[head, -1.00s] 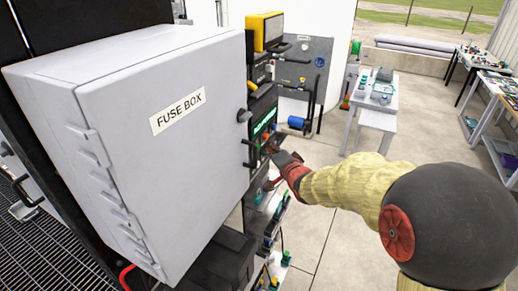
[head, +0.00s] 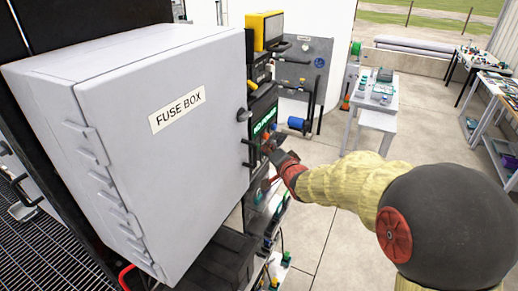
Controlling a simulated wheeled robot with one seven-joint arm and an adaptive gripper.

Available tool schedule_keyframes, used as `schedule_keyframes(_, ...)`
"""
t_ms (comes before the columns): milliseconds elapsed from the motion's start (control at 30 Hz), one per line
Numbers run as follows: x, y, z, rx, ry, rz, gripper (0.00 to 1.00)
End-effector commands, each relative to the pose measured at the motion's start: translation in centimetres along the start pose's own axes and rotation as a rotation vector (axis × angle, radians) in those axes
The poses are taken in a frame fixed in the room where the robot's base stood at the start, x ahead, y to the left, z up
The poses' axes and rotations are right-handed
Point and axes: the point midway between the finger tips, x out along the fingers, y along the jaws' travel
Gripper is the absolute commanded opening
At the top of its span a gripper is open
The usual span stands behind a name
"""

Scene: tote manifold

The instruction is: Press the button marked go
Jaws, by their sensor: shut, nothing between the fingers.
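My gripper (head: 277,157) is at the end of my arm, close in front of a dark panel (head: 262,118) with a green lit display (head: 264,122). The panel stands just past the right edge of the grey fuse box (head: 170,190). The gripper is small in the picture and partly hidden by its own red wrist. A small orange-red spot (head: 266,138) shows on the panel just above the fingers. I cannot make out a button marked go, nor whether the fingers touch the panel.
A yellow device (head: 264,31) tops the rack behind. Blue and black pipe parts (head: 298,123) lie beyond the panel. A white table (head: 375,97) stands farther back.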

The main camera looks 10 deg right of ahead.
Motion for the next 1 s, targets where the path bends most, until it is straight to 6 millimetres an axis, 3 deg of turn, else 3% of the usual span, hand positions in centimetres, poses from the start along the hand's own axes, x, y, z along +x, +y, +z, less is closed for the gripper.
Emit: schedule_keyframes(1000,0.71,-0.55,0.48,0.000,0.001,-0.001,0.00)
